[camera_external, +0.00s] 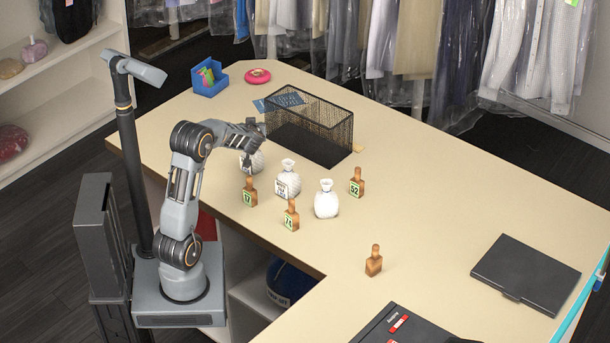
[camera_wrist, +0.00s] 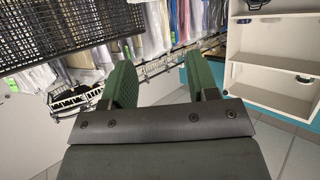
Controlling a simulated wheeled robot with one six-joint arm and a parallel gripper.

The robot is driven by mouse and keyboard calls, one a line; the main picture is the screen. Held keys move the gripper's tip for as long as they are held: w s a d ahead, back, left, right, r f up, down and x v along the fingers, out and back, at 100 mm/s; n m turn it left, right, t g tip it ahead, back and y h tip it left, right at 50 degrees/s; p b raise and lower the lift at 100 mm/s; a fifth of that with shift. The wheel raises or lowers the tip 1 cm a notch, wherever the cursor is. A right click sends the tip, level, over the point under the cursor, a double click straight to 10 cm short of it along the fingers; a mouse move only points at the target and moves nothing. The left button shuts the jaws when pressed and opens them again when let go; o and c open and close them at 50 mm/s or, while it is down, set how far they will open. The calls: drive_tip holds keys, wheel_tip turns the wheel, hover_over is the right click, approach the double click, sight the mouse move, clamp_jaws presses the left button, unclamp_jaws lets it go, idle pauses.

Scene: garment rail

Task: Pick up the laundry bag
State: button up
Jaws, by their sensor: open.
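Three small white tied bags stand on the beige counter: a rear one (camera_external: 252,163) close beneath my gripper and partly hidden by my arm, a middle one (camera_external: 290,174) with a printed label, and a front one (camera_external: 326,201). A dark blue bag (camera_external: 284,281) with white lettering sits in the open shelf under the counter. My gripper (camera_external: 261,131) is above the counter near the rear white bag. In the wrist view its two green-padded fingers (camera_wrist: 160,88) are spread with nothing between them. No bag shows in the wrist view.
A black mesh basket (camera_external: 318,120) stands right of my gripper and also shows in the wrist view (camera_wrist: 60,28). Several wooden numbered tags, such as 52 (camera_external: 357,184) and 74 (camera_external: 291,216), stand around the white bags. A black flat case (camera_external: 526,272) lies at the right.

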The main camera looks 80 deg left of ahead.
drive_tip(key=b, duration=0.1)
hover_over(254, 158)
wheel_tip(254, 158, down, 6)
drive_tip(key=shift+a+r, duration=0.1)
drive_tip(key=shift+r, duration=0.1)
drive_tip(key=x, duration=0.4)
drive_tip(key=shift+f, duration=0.3)
drive_tip(key=shift+a+f, duration=0.25)
drive_tip(key=shift+a, duration=0.25)
drive_tip(key=shift+c, duration=0.5)
clamp_jaws()
